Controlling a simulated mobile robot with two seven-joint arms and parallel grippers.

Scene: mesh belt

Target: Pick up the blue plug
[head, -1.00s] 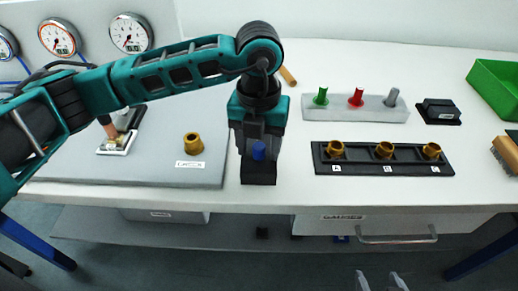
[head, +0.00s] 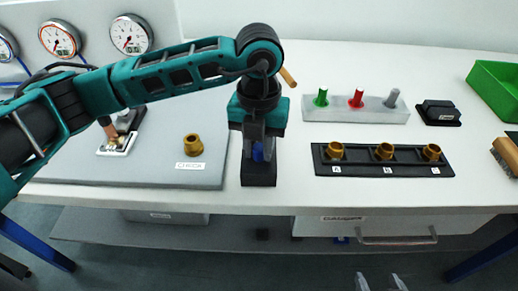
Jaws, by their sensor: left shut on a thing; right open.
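The blue plug (head: 258,154) is at the black block (head: 259,176) near the front edge of the table, left of centre. My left gripper (head: 258,147) points down over the block and is shut on the plug. Its fingers hide much of the plug, and I cannot tell whether the plug still touches the block. My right gripper (head: 380,283) is open and empty at the bottom edge, below and in front of the table.
A grey holder (head: 340,115) bears green, red and grey plugs. A black strip (head: 408,169) with brass sockets lies in front of it. A single brass socket (head: 193,144) stands on the grey board at left. A green bin (head: 497,84) stands far right.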

